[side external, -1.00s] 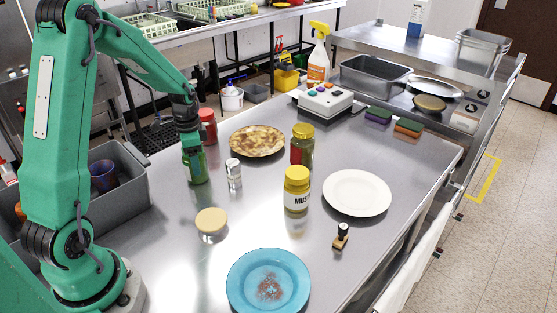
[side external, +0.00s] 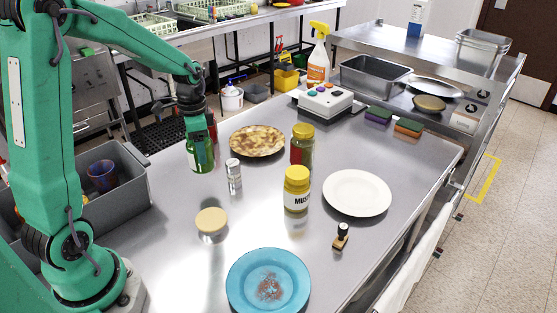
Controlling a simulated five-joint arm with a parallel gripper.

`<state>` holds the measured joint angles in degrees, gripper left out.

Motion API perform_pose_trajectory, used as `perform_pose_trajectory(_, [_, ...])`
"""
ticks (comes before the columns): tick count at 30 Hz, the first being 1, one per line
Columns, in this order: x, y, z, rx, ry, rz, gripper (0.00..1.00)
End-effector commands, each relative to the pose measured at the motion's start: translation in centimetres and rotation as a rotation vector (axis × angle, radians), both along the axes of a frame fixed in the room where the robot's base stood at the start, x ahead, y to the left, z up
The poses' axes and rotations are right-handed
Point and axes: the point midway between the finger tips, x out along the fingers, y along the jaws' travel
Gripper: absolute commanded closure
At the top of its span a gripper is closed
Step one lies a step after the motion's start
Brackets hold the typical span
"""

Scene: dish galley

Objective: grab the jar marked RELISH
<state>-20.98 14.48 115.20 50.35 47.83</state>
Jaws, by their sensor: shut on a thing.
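A green jar (side external: 201,161) is in my gripper (side external: 199,139) at the left of the steel table. The jaws are shut on its upper part and cover its top. A pale label edge shows at its left side, but I cannot read RELISH on it. The jar looks upright and seems slightly raised, though the gap to the table is hard to tell.
A red jar (side external: 212,126) is mostly hidden just behind my gripper. A metal shaker (side external: 233,174) stands close at the right. A yellow-lidded jar (side external: 301,155), a MUSTARD jar (side external: 296,198) and a browned plate (side external: 257,141) lie further right. A grey bin (side external: 122,208) is at left.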

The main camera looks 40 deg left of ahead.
Motion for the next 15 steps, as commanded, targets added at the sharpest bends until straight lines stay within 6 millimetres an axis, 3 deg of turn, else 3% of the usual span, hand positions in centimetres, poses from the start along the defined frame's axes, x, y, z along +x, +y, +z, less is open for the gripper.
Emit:
perform_pose_trajectory(6, [-0.2, -3.6, 2.2, 0.001, -0.003, -0.005, 0.74])
perform_pose_trajectory(15, [-0.4, -6.3, 3.9, 0.001, -0.003, -0.001, 0.74])
